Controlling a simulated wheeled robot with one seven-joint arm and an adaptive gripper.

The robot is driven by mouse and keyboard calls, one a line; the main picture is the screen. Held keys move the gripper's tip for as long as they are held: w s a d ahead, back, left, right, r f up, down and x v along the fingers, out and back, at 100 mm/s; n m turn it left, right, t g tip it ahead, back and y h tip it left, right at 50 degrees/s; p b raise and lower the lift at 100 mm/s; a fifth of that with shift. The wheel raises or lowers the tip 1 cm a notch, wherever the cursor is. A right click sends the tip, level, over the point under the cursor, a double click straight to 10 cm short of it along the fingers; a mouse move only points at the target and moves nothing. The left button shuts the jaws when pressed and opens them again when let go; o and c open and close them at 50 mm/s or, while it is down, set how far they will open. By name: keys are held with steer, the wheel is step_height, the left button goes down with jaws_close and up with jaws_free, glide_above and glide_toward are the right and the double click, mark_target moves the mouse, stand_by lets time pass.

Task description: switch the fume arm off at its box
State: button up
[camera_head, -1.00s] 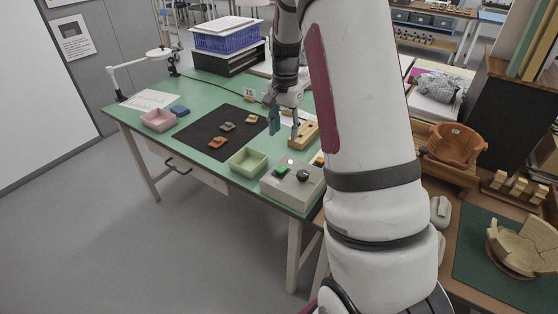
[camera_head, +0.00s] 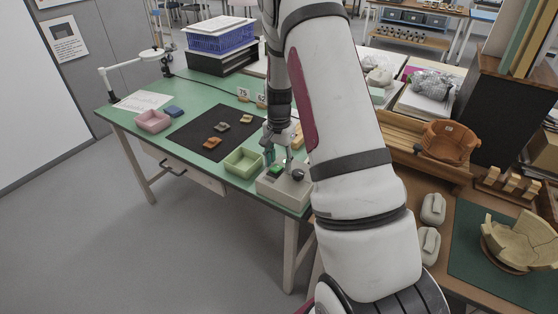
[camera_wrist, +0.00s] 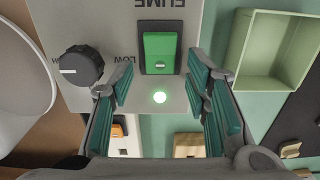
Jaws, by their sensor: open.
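The fume box (camera_head: 270,190) is a pale grey box at the front right corner of the green table. My gripper (camera_head: 279,158) is just above the box. In the wrist view my gripper (camera_wrist: 161,88) is open and empty, its teal-padded fingers on either side of the light, with the switch just beyond the tips. I cannot tell whether a finger touches the box.
A green tray (camera_head: 243,162) stands just left of the box. A jointed white arm (camera_head: 135,64) stands at the table's far left.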

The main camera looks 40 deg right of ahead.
jaws_close()
steer(key=shift+a, duration=0.1)
steer(key=shift+s+a+r+h, duration=0.1)
steer(key=shift+a+h, duration=0.15)
steer(key=shift+h, duration=0.55)
steer(key=shift+s+a+r+t+h+p, duration=0.1)
steer(key=shift+s+a+t+h+p, duration=0.1)
steer(key=shift+t+h+p, duration=0.4)
steer(key=shift+s+a+t+h+p, duration=0.1)
steer(key=shift+a+t+h, duration=0.1)
steer(key=shift+h, duration=0.7)
steer(key=shift+w+d, duration=0.1)
